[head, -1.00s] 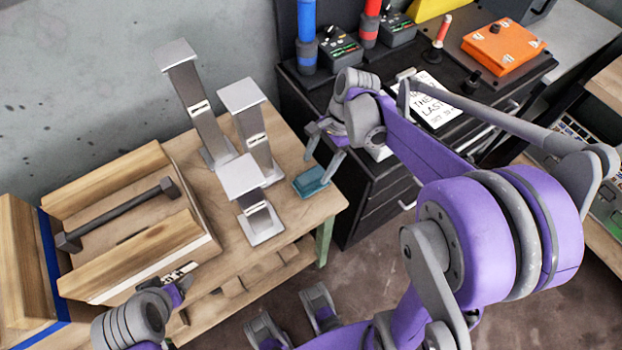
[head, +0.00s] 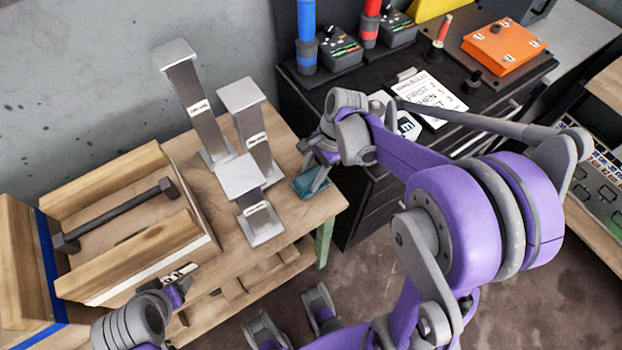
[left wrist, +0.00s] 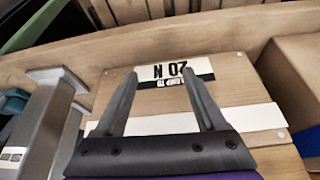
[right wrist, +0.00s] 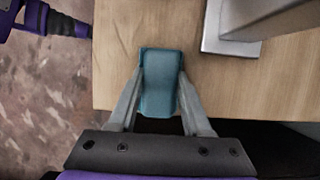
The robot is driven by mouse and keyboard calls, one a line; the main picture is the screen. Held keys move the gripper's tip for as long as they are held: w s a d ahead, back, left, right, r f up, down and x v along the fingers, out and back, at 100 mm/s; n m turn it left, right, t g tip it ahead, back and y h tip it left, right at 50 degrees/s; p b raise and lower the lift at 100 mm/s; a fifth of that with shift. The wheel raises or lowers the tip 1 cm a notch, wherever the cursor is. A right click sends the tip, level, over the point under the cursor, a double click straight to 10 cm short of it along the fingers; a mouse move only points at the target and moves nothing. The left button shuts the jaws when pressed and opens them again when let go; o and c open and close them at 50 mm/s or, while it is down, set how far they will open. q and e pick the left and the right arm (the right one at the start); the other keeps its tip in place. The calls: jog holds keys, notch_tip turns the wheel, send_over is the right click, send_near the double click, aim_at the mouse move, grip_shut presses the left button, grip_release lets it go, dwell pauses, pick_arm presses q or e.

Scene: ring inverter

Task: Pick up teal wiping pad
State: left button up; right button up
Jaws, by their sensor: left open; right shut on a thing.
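The teal wiping pad (head: 311,184) lies on the wooden table near its right edge, beside the metal stands. In the right wrist view the pad (right wrist: 160,82) sits between the two fingers. My right gripper (head: 312,176) reaches down over the pad and is shut on it (right wrist: 158,92); the pad appears still at table level. My left gripper (left wrist: 155,92) is open and empty, in front of a wooden box panel with a printed label; in the head view the left arm is at the lower left, away from the pad.
Metal stands (head: 247,190) rise close to the pad's left. A wooden box (head: 110,262) with a dark bar handle (head: 115,215) fills the table's left. A black cabinet (head: 370,210) stands to the right with controllers, a paper and an orange case (head: 503,46).

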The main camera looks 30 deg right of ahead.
aim_at(311, 175)
grip_shut()
pick_arm(q)
jog(key=shift+r+p, duration=0.75)
jog(key=shift+r, duration=0.05)
pick_arm(e)
notch_tip(311, 175, up, 10)
jog(key=shift+r, duration=0.1)
